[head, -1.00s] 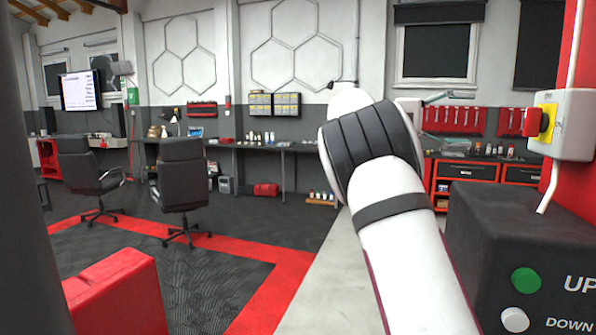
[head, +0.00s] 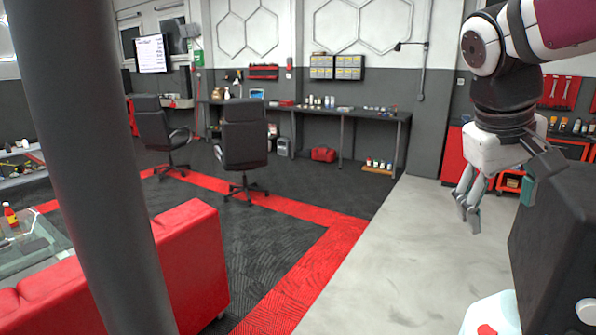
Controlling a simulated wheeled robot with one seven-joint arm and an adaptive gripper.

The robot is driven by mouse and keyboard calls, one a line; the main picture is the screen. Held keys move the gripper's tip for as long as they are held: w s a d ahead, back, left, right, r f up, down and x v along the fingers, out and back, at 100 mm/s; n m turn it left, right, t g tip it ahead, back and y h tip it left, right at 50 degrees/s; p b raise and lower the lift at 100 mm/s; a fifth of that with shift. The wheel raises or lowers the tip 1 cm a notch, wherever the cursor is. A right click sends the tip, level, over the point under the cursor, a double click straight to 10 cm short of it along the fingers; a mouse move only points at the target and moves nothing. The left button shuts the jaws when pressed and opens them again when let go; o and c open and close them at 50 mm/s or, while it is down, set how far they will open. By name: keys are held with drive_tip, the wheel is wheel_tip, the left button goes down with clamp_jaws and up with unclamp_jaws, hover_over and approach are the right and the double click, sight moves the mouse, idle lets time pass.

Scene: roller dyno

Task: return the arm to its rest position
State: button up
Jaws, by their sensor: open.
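My arm comes in from the upper right of the head view, with its dark red and white link and a black wrist. My gripper (head: 469,212) hangs from it with the grey fingers pointing down. The fingers are apart and nothing shows between them. The gripper is in front of the pale concrete floor and the red cabinets, just left of the black control box (head: 556,262).
The black box with a white button (head: 587,312) stands close at the right. A dark post (head: 95,160) crosses the left side. A red sofa (head: 190,265) and two black office chairs (head: 243,135) are at left.

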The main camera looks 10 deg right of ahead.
drive_tip(key=s+a+f+t+y, duration=0.2)
drive_tip(key=s+a+f, duration=0.1)
drive_tip(key=a, duration=0.5)
drive_tip(key=s+a+f+n+t+y, duration=0.1)
drive_tip(key=s+a+f+y, duration=0.1)
drive_tip(key=s+a+f, duration=0.2)
drive_tip(key=s+a, duration=0.2)
drive_tip(key=a, duration=0.2)
drive_tip(key=shift+a+t, duration=0.35)
drive_tip(key=shift+t, duration=0.05)
drive_tip(key=shift+f, duration=0.1)
